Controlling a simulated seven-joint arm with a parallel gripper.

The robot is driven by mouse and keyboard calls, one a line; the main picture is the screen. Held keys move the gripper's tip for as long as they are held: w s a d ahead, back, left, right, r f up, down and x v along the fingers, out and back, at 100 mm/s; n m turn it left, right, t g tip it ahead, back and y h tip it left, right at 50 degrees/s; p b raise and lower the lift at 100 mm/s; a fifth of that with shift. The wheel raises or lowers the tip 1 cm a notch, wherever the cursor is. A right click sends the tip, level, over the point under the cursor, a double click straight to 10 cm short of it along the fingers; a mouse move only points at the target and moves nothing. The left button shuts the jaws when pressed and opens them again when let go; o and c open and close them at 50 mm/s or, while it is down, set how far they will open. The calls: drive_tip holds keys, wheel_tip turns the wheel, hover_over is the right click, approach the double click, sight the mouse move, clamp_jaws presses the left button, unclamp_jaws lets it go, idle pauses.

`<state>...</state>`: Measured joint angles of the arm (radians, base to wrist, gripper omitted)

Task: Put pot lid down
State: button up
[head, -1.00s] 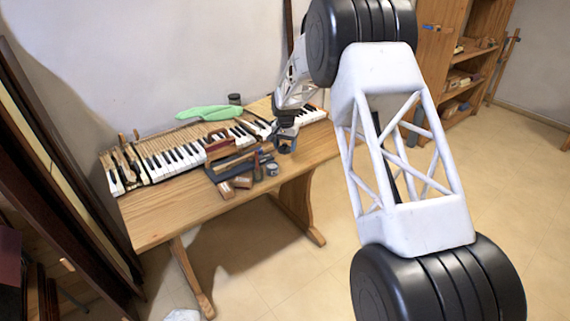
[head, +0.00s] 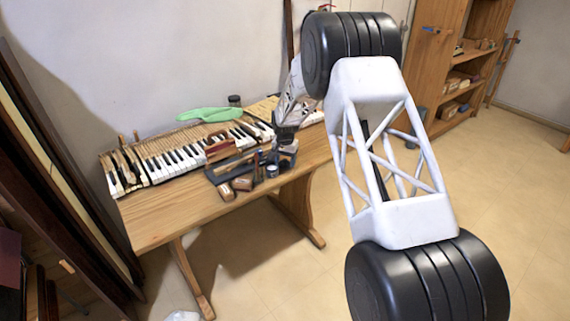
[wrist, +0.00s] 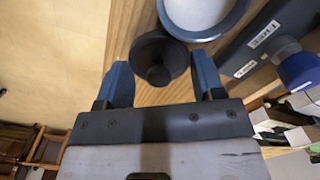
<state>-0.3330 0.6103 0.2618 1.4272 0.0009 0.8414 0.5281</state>
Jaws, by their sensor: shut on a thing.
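The black round pot lid (wrist: 160,57) with its central knob shows between the two blue fingertips in the wrist view. My gripper (wrist: 164,78) is shut on it. In the head view my gripper (head: 283,137) is over the right part of the table, near the piano keys; the lid cannot be made out clearly there. A round pot with a dark rim and a pale inside (wrist: 203,12) is just beyond the lid in the wrist view. A small round tin (head: 272,171), likely the same pot, stands near the table's front edge in the head view.
A dark labelled object (wrist: 262,42) and a blue-capped item (wrist: 299,70) lie right of the pot. The table's front left is bare.

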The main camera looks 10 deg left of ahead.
drive_tip(key=shift+f, duration=0.7)
drive_tip(key=shift+f, duration=0.15)
drive_tip(key=o, duration=0.9)
wheel_tip(320, 180, up, 12)
idle(0.7)
drive_tip(key=shift+r, duration=0.2)
